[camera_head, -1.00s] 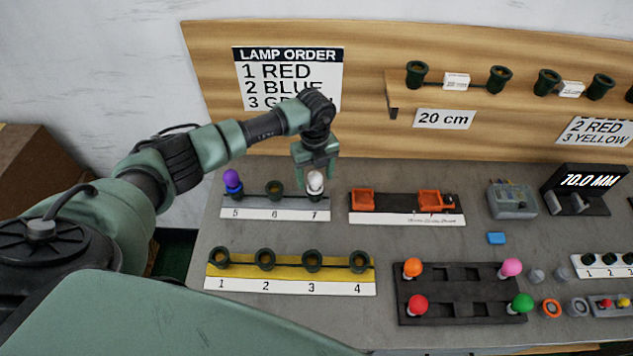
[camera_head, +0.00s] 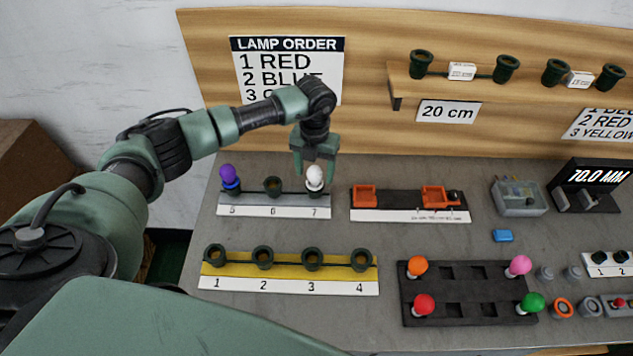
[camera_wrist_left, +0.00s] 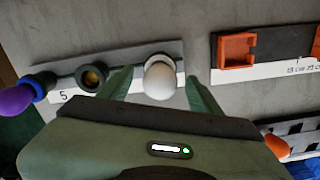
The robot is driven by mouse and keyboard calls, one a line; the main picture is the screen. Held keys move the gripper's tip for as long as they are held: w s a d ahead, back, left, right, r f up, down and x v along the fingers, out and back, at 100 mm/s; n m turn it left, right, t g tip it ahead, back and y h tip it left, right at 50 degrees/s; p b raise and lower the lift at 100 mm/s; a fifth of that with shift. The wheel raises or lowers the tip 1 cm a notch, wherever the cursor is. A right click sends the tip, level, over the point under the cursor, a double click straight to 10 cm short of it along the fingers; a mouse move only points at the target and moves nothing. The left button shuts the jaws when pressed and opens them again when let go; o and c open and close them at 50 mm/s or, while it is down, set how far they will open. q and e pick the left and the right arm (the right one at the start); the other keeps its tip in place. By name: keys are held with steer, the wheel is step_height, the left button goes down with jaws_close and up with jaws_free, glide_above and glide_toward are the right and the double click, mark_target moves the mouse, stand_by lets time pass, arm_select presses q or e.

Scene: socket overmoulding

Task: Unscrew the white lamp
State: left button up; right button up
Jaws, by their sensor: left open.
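The white lamp (camera_head: 315,176) stands upright in socket 7 of the grey socket strip (camera_head: 262,211). My left gripper (camera_head: 314,178) is above it, pointing down, with its fingers reaching to the lamp's level. In the left wrist view the white lamp (camera_wrist_left: 160,78) lies between the two open fingers (camera_wrist_left: 158,88), with gaps on both sides. The fingers look apart from the lamp. Part of the lamp's base is hidden below its bulb. My right gripper is not in view.
A purple lamp (camera_head: 228,174) stands in socket 5; socket 6 (camera_head: 273,185) is empty. A yellow strip (camera_head: 235,270) with empty sockets lies in front. An orange-bin tray (camera_head: 400,200) is to the right. A dark tray (camera_head: 468,290) holds several coloured lamps.

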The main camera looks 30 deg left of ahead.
arm_select(q)
steer(key=shift+m, duration=0.4)
steer(key=shift+f+m+b, duration=0.2)
steer(key=shift+m+b, duration=0.65)
steer(key=shift+m, duration=0.25)
steer(key=m+b, duration=0.1)
steer(key=m, duration=0.1)
steer(key=shift+r+m, duration=0.1)
steer(key=shift+m, duration=0.2)
steer(key=shift+m+b, duration=0.85)
steer(key=shift+m, duration=0.35)
steer(key=shift+m+b, duration=0.3)
steer(key=shift+m, duration=0.6)
steer(key=m+b, duration=0.2)
steer(key=m, duration=0.1)
steer(key=shift+m, duration=0.6)
steer(key=shift+r, duration=0.1)
